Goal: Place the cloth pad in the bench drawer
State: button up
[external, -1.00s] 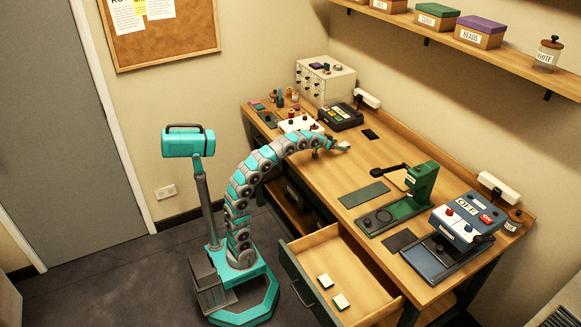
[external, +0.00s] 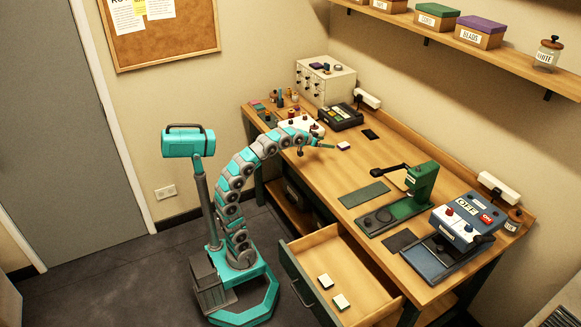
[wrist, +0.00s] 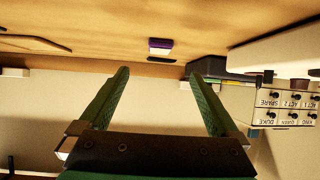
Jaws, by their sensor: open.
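The cloth pad (external: 344,146) is a small block with a purple face and a pale side, lying on the bench top. In the wrist view the pad (wrist: 160,46) shows upside down, beyond and between my fingertips. My gripper (external: 333,147) is open and empty, a short way left of the pad and apart from it. Its two green fingers (wrist: 158,73) are wide apart in the wrist view. The bench drawer (external: 331,266) is pulled out at the front of the bench, with two pale pads (external: 325,281) lying inside.
A green press (external: 421,190) and a blue switch machine (external: 466,225) stand on the right of the bench. A dark box (external: 340,117) and a small white drawer cabinet (external: 325,82) stand at the back left. Bench top around the pad is mostly clear.

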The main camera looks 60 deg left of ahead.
aim_at(345, 144)
jog(key=w+g+p, duration=0.1)
jog(key=w, duration=0.1)
jog(key=w+g+p, duration=0.1)
jog(key=w, duration=0.1)
jog(key=w+p, duration=0.1)
jog(key=w, duration=0.1)
jog(key=shift+w+r+g, duration=0.15)
jog(key=shift+r+g, duration=0.2)
jog(key=shift+g, duration=0.05)
jog(key=shift+w+f+p, duration=0.2)
jog(key=shift+w+p, duration=0.25)
jog(key=shift+w+f+g, duration=0.3)
jog(key=shift+w+f, duration=0.6)
jog(key=shift+f, duration=0.15)
jog(key=shift+a+x, duration=0.15)
jog(key=shift+x, duration=1.15)
jog(key=shift+a+x, duration=0.2)
jog(key=shift+x, duration=1.15)
jog(key=shift+c, duration=0.4)
grip_shut()
